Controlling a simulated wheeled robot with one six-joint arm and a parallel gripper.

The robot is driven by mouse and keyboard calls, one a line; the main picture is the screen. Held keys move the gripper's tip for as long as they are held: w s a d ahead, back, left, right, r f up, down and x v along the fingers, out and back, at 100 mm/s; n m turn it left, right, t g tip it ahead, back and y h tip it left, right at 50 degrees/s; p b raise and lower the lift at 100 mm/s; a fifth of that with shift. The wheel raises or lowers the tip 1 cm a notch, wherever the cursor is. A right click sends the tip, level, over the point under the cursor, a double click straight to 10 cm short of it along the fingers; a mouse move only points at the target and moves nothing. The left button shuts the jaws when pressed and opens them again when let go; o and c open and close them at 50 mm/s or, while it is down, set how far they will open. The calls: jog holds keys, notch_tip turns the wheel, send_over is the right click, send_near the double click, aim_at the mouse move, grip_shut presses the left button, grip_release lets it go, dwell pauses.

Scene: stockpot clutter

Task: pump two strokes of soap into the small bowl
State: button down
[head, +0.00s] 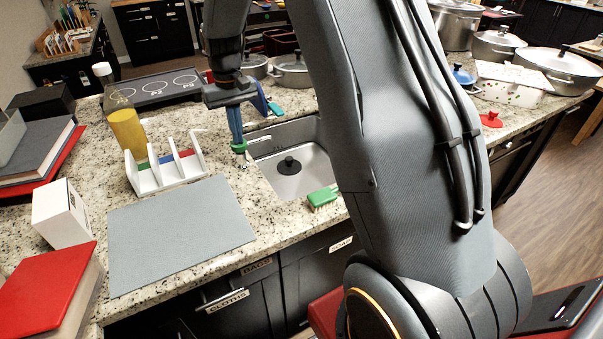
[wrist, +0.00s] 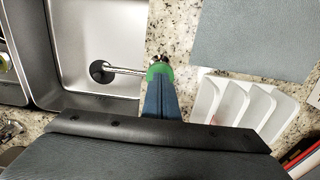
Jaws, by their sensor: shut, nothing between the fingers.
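My gripper (head: 239,148) points down at the sink's left edge, its green fingertips closed and empty. In the wrist view the closed tips (wrist: 160,68) sit over or against the top of a small metal fixture on the counter, probably the soap pump (head: 243,165); whether they touch it I cannot tell. A thin silver spout (wrist: 124,70) reaches from there over the sink (wrist: 75,25). In the sink is a black round thing with a knob (head: 289,166), also in the wrist view (wrist: 101,72). I cannot make out a small bowl in either view.
A white rack (head: 165,170) stands left of my gripper, with a yellow cylinder (head: 128,133) behind it. A grey mat (head: 180,233) lies in front. Pots (head: 291,72) stand behind.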

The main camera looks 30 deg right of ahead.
jog(key=shift+r+p, duration=0.95)
jog(key=shift+r, duration=0.55)
jog(key=shift+f, duration=0.15)
jog(key=shift+f+b, duration=0.7)
jog(key=shift+f, duration=0.95)
jog(key=shift+r, duration=0.15)
jog(key=shift+r+p, duration=1.15)
jog(key=shift+r, duration=0.5)
